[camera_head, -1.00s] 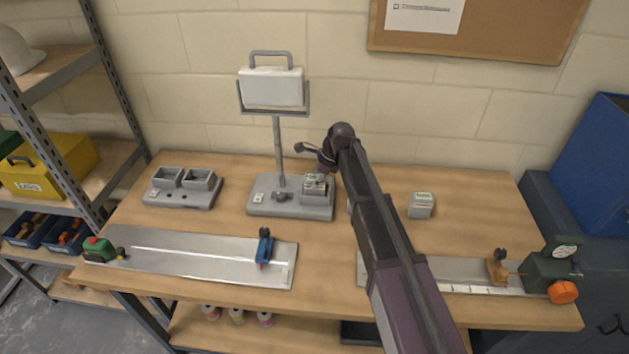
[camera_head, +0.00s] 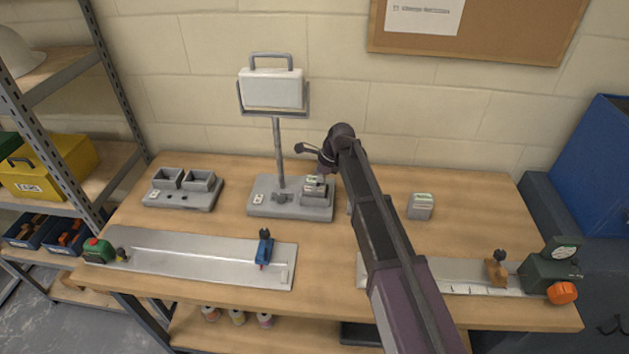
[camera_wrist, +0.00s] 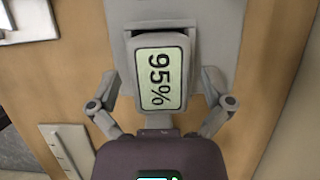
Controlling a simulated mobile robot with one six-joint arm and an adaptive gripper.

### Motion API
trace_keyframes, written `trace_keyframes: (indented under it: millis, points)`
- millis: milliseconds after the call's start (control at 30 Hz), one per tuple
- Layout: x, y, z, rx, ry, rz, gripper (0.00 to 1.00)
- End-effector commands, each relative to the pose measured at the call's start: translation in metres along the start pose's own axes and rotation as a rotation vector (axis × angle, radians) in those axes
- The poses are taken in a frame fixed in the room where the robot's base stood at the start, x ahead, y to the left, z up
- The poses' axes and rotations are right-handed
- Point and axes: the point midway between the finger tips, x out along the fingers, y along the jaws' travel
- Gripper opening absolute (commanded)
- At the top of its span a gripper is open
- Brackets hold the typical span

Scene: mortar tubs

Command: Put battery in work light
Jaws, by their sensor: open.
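The work light (camera_head: 272,88) stands at the back of the bench, with its lamp on a post above a grey base (camera_head: 265,208). A battery (camera_head: 315,181) sits in the socket at the right of that base. In the wrist view this battery (camera_wrist: 160,72) shows a "95%" label and lies in the grey socket. My gripper (camera_wrist: 161,92) is open, with one finger on each side of the battery and small gaps beside it. In the head view the gripper is mostly hidden behind my arm. A second battery (camera_head: 421,206) stands on the bench to the right.
A grey two-bay holder (camera_head: 183,188) with empty bays stands left of the work light. Metal rail plates with a blue clamp (camera_head: 264,247) and an orange clamp (camera_head: 497,268) lie along the front. Bare wood surrounds the right battery.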

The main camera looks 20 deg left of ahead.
Motion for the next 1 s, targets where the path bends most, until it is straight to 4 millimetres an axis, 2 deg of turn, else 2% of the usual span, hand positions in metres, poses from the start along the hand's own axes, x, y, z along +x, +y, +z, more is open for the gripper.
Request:
trace_keyframes:
  millis: [1000]
  points:
    - [-0.090,0.000,0.002,0.000,0.000,0.000,1.00]
